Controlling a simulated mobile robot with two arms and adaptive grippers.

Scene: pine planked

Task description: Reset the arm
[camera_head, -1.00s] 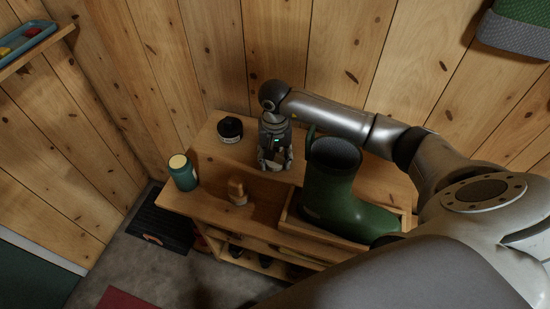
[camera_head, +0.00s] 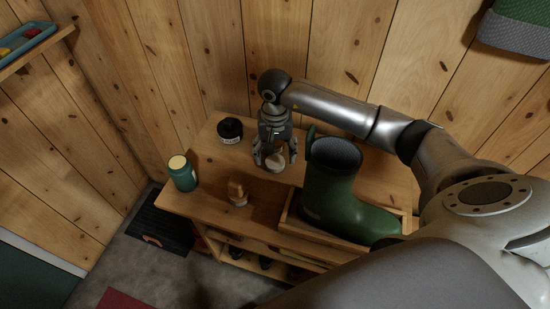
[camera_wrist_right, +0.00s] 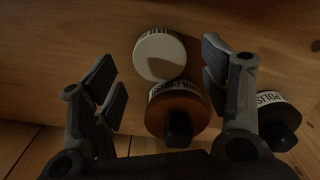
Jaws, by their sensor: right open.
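My right gripper (camera_head: 275,158) is open above the wooden bench top, its fingers spread. It also shows in the wrist view (camera_wrist_right: 158,82). A pale round tin (camera_head: 277,161) shows between and below the fingers, and it also shows in the wrist view (camera_wrist_right: 160,55). A brown polish jar (camera_wrist_right: 176,112) with a dark knob shows between the fingers in the wrist view; the gripper seems to hide it in the head view. Nothing is gripped. My left gripper is not in view.
A green boot (camera_head: 335,195) stands in a wooden tray (camera_head: 290,222) right of the gripper. A dark jar (camera_head: 230,130), a teal canister (camera_head: 183,176) and a small wooden brush-like item (camera_head: 237,193) stand to the left. The plank wall is close behind.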

